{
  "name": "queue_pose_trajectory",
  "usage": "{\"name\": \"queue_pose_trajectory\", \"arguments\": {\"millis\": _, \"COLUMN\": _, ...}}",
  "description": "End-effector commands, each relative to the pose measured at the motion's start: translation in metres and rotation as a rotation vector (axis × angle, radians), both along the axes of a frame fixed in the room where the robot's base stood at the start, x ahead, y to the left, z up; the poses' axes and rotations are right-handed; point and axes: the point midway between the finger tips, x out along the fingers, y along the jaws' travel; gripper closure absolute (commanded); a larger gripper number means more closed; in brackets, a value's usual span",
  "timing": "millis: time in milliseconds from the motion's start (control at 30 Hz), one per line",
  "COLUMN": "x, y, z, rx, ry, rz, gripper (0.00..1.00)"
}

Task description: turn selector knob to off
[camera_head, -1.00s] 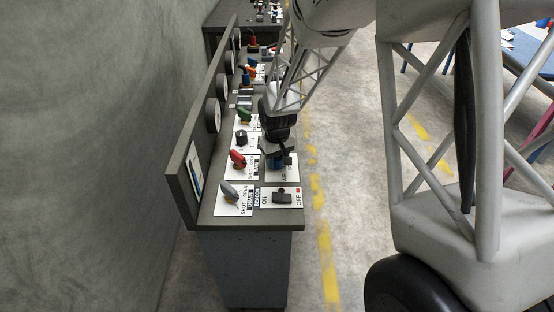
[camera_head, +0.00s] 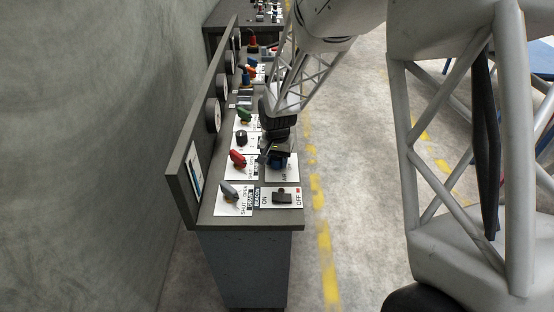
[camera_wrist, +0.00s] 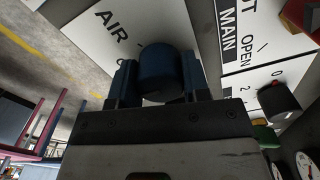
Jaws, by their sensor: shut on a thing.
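My gripper (camera_head: 277,152) is over the right column of the control panel, above the plate lettered AIR (camera_wrist: 112,32). Its jaws are shut on a blue knob (camera_wrist: 165,72), which stands between the two fingers in the wrist view. The blue knob also shows below the gripper in the head view (camera_head: 278,165). A black knob (camera_head: 241,138), on a plate marked with 0 and 2, stands to the left and is untouched; it also shows in the wrist view (camera_wrist: 280,101). Which knob is the selector cannot be told for sure. The blue knob's pointer is hidden.
A red handle (camera_head: 238,159), a green handle (camera_head: 244,116) and a grey handle (camera_head: 229,191) stand in the left column. A black ON/OFF switch (camera_head: 284,197) is at the near end. A backboard with round gauges (camera_head: 213,114) rises on the left. The aisle on the right is clear.

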Motion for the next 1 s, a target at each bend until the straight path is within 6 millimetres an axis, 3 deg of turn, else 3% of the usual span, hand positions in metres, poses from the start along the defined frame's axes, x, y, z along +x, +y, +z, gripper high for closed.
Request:
{"name": "queue_pose_trajectory", "arguments": {"millis": 433, "x": 0.0016, "y": 0.0001, "z": 0.0021, "rx": 0.001, "ry": -0.004, "rz": -0.012, "gripper": 0.8}}
{"name": "queue_pose_trajectory", "arguments": {"millis": 467, "x": 0.0016, "y": 0.0001, "z": 0.0021, "rx": 0.001, "ry": -0.004, "rz": -0.012, "gripper": 0.52}}
{"name": "queue_pose_trajectory", "arguments": {"millis": 600, "x": 0.001, "y": 0.0, "z": 0.0014, "rx": 0.0, "ry": -0.003, "rz": -0.011, "gripper": 0.31}}
{"name": "queue_pose_trajectory", "arguments": {"millis": 1000, "x": 0.0006, "y": 0.0, "z": 0.004, "rx": 0.0, "ry": -0.002, "rz": -0.011, "gripper": 0.31}}
